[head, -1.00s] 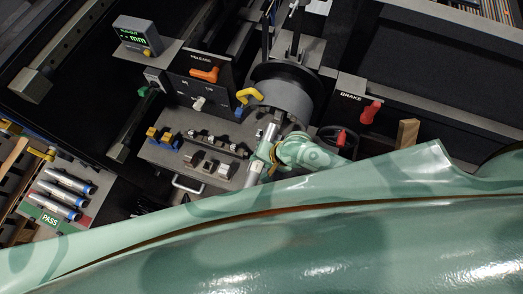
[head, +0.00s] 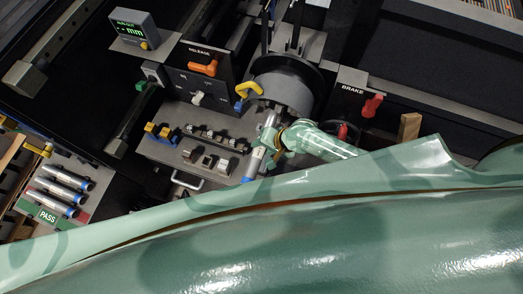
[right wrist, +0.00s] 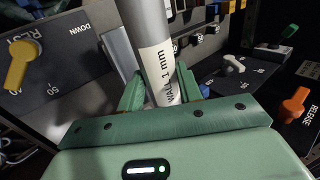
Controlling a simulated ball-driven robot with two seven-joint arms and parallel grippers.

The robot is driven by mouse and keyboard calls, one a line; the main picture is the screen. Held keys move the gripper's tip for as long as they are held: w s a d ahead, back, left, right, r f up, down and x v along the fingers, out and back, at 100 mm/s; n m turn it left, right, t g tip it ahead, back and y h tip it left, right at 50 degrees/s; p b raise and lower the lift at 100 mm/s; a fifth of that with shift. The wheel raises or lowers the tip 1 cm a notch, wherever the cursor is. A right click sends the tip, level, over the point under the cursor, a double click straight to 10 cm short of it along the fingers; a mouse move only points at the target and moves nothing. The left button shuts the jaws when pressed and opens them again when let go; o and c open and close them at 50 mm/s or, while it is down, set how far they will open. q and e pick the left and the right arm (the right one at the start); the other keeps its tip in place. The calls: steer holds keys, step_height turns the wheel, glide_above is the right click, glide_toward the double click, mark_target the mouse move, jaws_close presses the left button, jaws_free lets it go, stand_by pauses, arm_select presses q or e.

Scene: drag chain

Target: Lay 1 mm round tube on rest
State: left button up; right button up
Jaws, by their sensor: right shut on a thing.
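The round tube (right wrist: 150,40) is silver, with a pale label reading "WALL 1 mm", in the right wrist view. My right gripper (right wrist: 160,88) is shut on it, one green finger on each side. In the head view the right gripper (head: 274,146) holds the tube (head: 256,162) slantwise at the front right of the grey fixture plate, below the dark round chuck-like part. A blue band shows near its lower end. A "REST" panel (right wrist: 68,68) with a yellow lever stands at left in the wrist view. I cannot tell whether the tube touches anything. My left gripper is out of view.
The grey plate (head: 158,153) carries several small blocks (head: 197,158) left of the tube. An orange release lever (head: 203,68) and a red brake lever (head: 372,105) stand nearby. A "PASS" tray (head: 48,217) holds several tubes at far left.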

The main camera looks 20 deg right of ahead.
steer(key=w+f+b, duration=0.1)
steer(key=w+d+f+b, duration=0.1)
steer(key=w+d+b, duration=0.1)
steer(key=shift+w+d+f+b, duration=0.25)
steer(key=shift+w+f+b, duration=0.05)
steer(key=shift+w+f, duration=0.1)
steer(key=shift+f+b, duration=1)
steer(key=shift+f, duration=0.45)
steer(key=shift+s, duration=0.15)
